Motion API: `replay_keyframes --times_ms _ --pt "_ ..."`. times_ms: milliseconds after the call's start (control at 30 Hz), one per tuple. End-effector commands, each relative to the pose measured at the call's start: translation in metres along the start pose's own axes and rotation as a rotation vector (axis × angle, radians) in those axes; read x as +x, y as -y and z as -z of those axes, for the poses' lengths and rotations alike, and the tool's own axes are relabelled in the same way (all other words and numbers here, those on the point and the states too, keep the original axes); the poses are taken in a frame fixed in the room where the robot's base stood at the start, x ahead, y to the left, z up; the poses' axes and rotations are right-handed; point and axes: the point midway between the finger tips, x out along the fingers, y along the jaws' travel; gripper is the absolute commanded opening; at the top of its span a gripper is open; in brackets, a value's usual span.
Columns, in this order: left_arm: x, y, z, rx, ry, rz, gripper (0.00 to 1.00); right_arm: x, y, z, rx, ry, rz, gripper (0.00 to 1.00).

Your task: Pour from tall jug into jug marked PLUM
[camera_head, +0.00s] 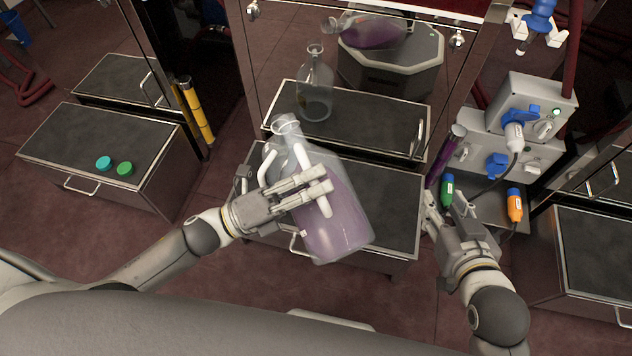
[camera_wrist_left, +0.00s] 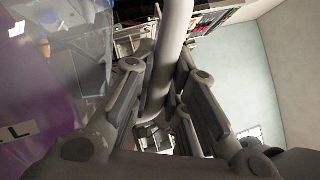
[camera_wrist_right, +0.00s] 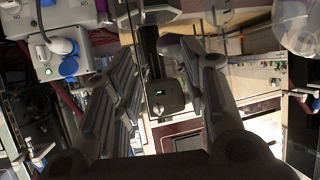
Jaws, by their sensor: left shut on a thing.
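A large clear jug (camera_head: 338,215) with purple liquid is held tilted above the middle drawer unit. Its white handle (camera_wrist_left: 172,45) passes between my left fingers in the left wrist view, and a label ending in "L" (camera_wrist_left: 18,132) shows on its side. My left gripper (camera_head: 325,192) is shut on that handle. A second clear jug (camera_head: 270,160) seems to stand behind the held one, largely covered by it. Its reflection looks upright and nearly colourless. I cannot read a PLUM mark. My right gripper (camera_head: 447,200) is open and empty, right of the drawer unit, also in the right wrist view (camera_wrist_right: 160,55).
A mirror-like panel behind the drawer unit (camera_head: 395,205) reflects the jugs. Teal (camera_head: 103,163) and green (camera_head: 124,169) caps lie on the left unit. A grey socket box (camera_head: 540,100), a green bottle (camera_head: 447,190) and an orange bottle (camera_head: 515,205) are near my right gripper.

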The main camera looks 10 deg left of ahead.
Motion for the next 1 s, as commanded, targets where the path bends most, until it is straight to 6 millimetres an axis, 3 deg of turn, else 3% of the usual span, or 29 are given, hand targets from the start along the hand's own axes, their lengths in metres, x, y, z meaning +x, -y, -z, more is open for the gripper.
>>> replay_keyframes --times_ms 1000 --pt "0.006 0.021 -0.027 -0.114 0.03 0.011 0.0 -0.042 -0.012 -0.088 0.007 0.475 -0.028 0.4"
